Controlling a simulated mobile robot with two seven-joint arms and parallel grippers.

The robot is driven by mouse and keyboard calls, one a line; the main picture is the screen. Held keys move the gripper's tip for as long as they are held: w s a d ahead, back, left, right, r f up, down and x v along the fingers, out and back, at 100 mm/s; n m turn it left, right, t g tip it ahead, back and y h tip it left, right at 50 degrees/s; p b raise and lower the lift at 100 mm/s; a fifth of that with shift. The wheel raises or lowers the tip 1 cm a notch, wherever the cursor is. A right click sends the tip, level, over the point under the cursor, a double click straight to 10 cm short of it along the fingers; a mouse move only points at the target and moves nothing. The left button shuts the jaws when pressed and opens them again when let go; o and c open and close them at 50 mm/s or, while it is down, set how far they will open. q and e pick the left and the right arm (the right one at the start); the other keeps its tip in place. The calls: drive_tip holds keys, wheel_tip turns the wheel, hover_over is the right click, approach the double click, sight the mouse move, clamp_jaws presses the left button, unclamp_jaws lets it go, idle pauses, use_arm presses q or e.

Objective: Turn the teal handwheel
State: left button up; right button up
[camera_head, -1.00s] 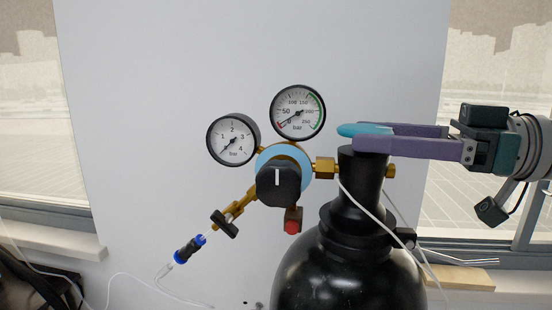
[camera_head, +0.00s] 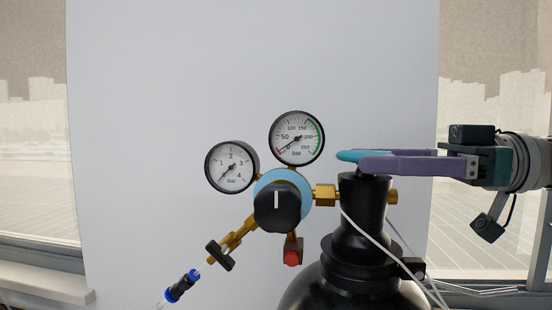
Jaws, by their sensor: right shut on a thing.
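The teal handwheel (camera_head: 350,155) sits on top of the black gas cylinder's neck (camera_head: 362,205). Only its left end shows, as the purple fingers cover the rest. My right gripper (camera_head: 375,160) comes in level from the right, with its fingers around the handwheel, shut on it. My left gripper is not in view.
The brass regulator with a black knob (camera_head: 277,206) is left of the cylinder neck. Two round gauges, a left one (camera_head: 232,167) and an upper one (camera_head: 297,138), stand above it. A red-tipped fitting (camera_head: 292,251) hangs below. A white panel (camera_head: 180,80) is behind.

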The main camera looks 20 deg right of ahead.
drive_tip(key=o, duration=1.1)
drive_tip(key=shift+f, duration=0.15)
drive_tip(key=shift+c, duration=0.2)
drive_tip(key=b+v, duration=0.2)
drive_tip(key=v, duration=0.8)
drive_tip(key=shift+a, duration=0.1)
